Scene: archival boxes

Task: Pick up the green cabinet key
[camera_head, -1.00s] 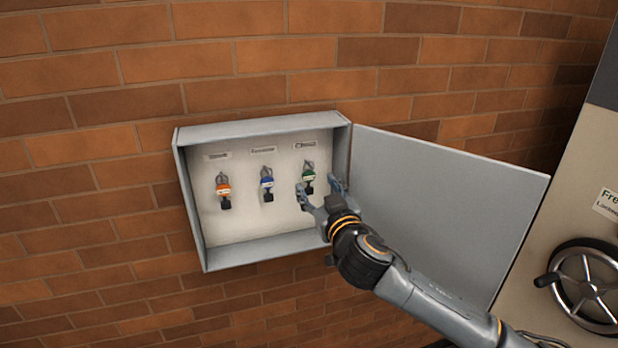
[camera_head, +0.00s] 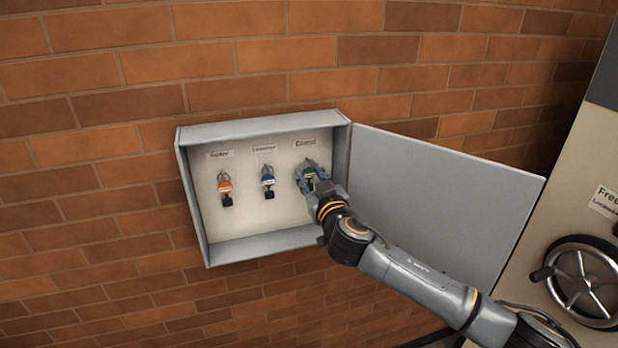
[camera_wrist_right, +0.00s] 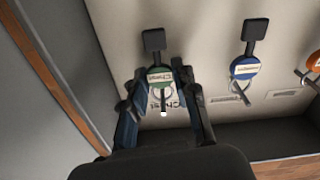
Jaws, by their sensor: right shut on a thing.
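The green cabinet key (camera_head: 309,173) hangs on the right hook inside the grey wall cabinet (camera_head: 196,222), under a label. In the right wrist view the green key tag (camera_wrist_right: 160,76) with its black key head sits between the fingers. My right gripper (camera_head: 311,178) is shut on the green key at the cabinet's back panel. It also shows in the right wrist view (camera_wrist_right: 161,82), with a finger on each side of the tag. The key's ring and hook are partly hidden in the head view. My left gripper is not in view.
A blue-tagged key (camera_head: 268,181) and an orange-tagged key (camera_head: 225,187) hang to the left. A handwheel (camera_head: 585,280) is on a beige body at the far right. Brick wall surrounds the cabinet.

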